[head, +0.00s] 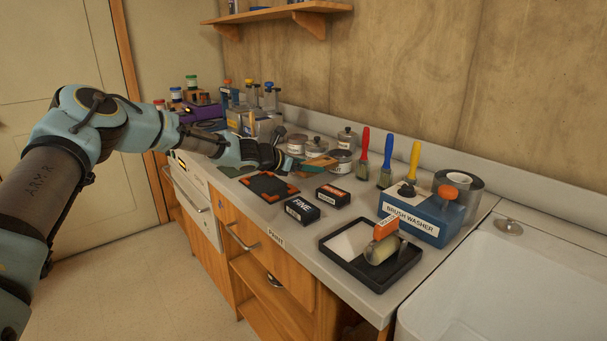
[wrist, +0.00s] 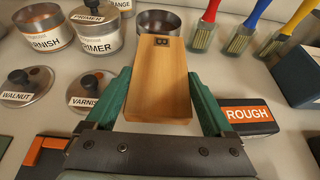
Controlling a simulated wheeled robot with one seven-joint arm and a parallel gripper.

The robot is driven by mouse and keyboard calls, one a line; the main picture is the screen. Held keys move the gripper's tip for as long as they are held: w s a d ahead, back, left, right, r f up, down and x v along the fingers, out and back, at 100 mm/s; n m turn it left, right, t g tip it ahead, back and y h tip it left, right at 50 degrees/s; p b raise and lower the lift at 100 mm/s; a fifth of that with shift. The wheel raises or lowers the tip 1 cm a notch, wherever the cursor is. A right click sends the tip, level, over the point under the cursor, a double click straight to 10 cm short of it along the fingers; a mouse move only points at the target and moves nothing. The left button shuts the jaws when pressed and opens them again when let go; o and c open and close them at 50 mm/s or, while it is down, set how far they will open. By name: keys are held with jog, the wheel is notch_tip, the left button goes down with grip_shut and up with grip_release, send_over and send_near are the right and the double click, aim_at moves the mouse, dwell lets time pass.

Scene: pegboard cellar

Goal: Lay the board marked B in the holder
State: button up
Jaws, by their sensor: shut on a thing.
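A plain wooden board marked B (wrist: 160,75) is between the green fingers of my gripper (wrist: 161,95), which is shut on its sides. In the head view the board (head: 318,162) shows as a small tan piece at my gripper (head: 296,168), in the air over the counter. The holder looks to be the flat black frame with orange corners (head: 268,187) on the counter, just in front of and below my gripper. In the wrist view only part of the holder (wrist: 45,155) shows, at lower left. I see no board in it.
Black sanding blocks, FINE (head: 302,207) and ROUGH (head: 332,196), lie right of the holder. Varnish and primer tins (wrist: 97,32) and loose lids stand behind. A roller tray (head: 345,250), brush washer (head: 422,215), upright brushes and a sink are farther right.

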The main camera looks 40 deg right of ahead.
aim_at(307, 184)
jog(key=shift+f+p, duration=0.3)
jog(key=shift+f, duration=1.75)
jog(key=o, duration=1.3)
jog(key=shift+a+f, duration=0.1)
